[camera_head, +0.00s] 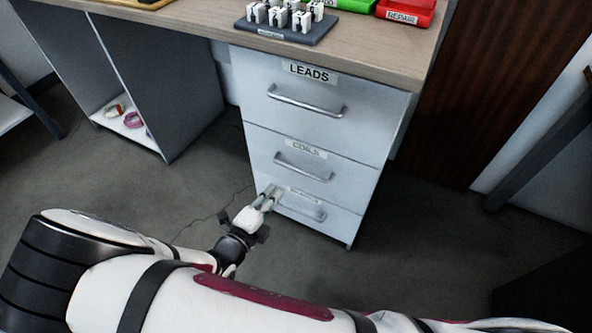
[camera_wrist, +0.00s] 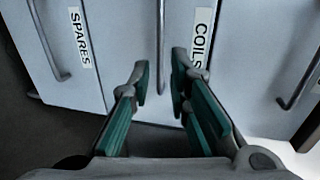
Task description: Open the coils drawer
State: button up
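The coils drawer (camera_head: 350,172) is the middle of three white drawers in the desk pedestal, and its front looks flush and closed. Its label reads COILS (camera_head: 306,149). Its silver bar handle (camera_head: 303,168) sits below the label. My gripper (camera_head: 270,193) is in front of the lower left of the pedestal in the head view. In the wrist view my gripper (camera_wrist: 160,82) is open and empty. The coils handle (camera_wrist: 161,45) appears in the gap between the two fingers, with no contact visible. How far the fingertips are from it is hard to tell.
The LEADS drawer (camera_head: 370,135) is above and the SPARES drawer (camera_head: 335,220) below, both closed with similar handles. The wooden desktop (camera_head: 365,50) carries a dark rack (camera_head: 290,32), a green bin (camera_head: 352,4) and a red REPAIR bin (camera_head: 405,11). Floor left of the pedestal is mostly clear.

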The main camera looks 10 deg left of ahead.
aim_at(296, 169)
jog(key=b+x, duration=0.3)
jog(key=x, duration=1)
jog(key=shift+w+b, duration=0.2)
jog(key=shift+b, duration=0.2)
grip_shut()
